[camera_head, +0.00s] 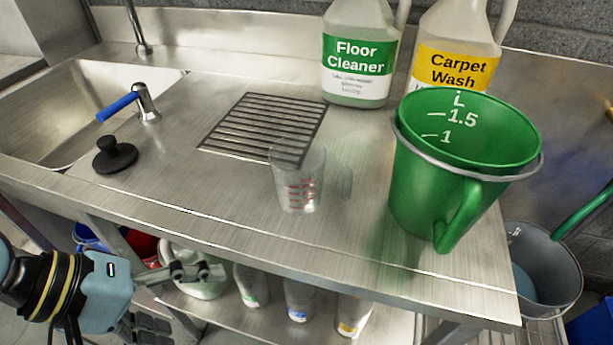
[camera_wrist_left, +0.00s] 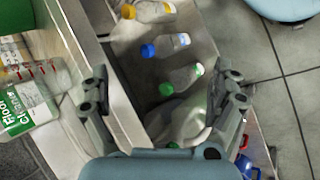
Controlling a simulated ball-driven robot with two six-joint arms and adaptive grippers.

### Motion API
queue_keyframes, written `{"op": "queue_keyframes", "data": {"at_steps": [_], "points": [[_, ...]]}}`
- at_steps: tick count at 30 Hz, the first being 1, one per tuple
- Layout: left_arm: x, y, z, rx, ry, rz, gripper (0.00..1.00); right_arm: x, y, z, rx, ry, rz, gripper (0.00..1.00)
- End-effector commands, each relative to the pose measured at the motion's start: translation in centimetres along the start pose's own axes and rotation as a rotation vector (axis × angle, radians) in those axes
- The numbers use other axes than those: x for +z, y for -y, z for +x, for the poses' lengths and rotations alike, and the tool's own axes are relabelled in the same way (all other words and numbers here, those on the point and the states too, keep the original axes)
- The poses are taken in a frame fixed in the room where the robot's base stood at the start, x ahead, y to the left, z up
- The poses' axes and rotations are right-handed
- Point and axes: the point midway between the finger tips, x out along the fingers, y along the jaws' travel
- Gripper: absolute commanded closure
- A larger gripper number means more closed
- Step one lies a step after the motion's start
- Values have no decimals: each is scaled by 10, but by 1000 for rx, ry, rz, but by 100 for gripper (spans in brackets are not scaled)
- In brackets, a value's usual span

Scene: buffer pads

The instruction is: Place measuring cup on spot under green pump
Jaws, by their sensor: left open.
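The clear measuring cup (camera_head: 298,182) with red markings stands upright on the steel counter, right of the front end of the drain grate (camera_head: 235,128). It also shows at the left of the left wrist view (camera_wrist_left: 50,74). The Floor Cleaner bottle (camera_head: 357,62) with a green label stands behind the grate's right side; its top is cut off, so no green pump shows. My left gripper (camera_head: 200,272) is below and in front of the counter edge, left of the cup. In the left wrist view the gripper (camera_wrist_left: 166,98) is open and empty. My right gripper is not in view.
A large green jug (camera_head: 420,190) stands right of the cup, before the Carpet Wash bottle (camera_head: 452,55). The sink (camera_head: 70,110), blue-handled tap (camera_head: 145,100) and black plug (camera_head: 115,155) are left. Several bottles sit on the lower shelf (camera_head: 270,322). The front counter left of the cup is clear.

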Motion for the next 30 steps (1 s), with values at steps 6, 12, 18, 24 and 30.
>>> {"op": "queue_keyframes", "data": {"at_steps": [6,12,18,24,30], "points": [[-16,-62,11,304,259,-503,5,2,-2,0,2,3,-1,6],[-53,-116,-11,531,583,-1005,5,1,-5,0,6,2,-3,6],[-70,-140,-20,602,725,-1184,5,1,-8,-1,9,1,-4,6],[-64,-166,0,605,733,-1190,5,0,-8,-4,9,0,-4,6],[-60,-179,11,603,730,-1188,5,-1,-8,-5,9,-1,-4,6]]}}
